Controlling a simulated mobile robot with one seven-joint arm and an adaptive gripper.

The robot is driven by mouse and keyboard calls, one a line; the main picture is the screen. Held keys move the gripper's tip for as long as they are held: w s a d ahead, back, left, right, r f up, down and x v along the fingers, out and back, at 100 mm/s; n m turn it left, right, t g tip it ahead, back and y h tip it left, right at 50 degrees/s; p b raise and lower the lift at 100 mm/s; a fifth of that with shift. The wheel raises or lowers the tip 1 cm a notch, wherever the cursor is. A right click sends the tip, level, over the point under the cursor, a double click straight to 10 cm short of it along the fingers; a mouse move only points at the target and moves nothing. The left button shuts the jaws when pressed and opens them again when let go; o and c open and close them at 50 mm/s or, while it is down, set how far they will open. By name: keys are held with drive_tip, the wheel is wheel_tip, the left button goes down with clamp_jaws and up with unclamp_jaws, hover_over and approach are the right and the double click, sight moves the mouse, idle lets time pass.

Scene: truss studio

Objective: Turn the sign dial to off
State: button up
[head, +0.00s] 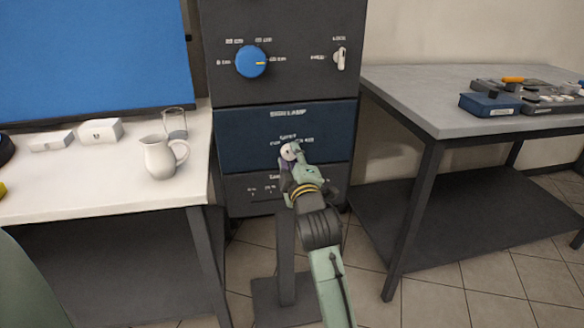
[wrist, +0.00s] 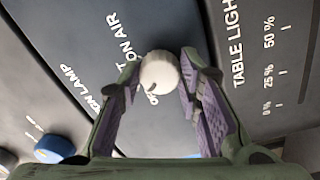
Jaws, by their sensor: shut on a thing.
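The sign dial is a round white knob (head: 289,151) on the dark blue "SIGN LAMP" panel (head: 245,140), in the middle of the head view. In the wrist view the white knob (wrist: 160,72) sits between the purple pads of my gripper (wrist: 161,64), which is shut on it from both sides. A short dark mark shows at the knob's lower left edge, near partly hidden lettering that starts with "O". "ON AIR" lettering stands above left of the knob in the wrist view. In the head view my gripper (head: 292,162) covers part of the panel below the knob.
Above are a blue dial (head: 251,62) and a white switch (head: 340,58). Below is the "TABLE LIGHT" panel (wrist: 255,80). A white table (head: 100,185) with a pitcher (head: 160,157) and a glass (head: 174,123) stands left. A grey table (head: 420,90) with tools stands right.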

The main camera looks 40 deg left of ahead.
drive_tip(key=shift+n+b, duration=0.9)
drive_tip(key=shift+n, duration=0.8)
drive_tip(key=o, duration=1.1)
drive_tip(key=shift+o, duration=0.2)
drive_tip(key=v, duration=1.2)
drive_tip(key=shift+w+d+r, duration=0.1)
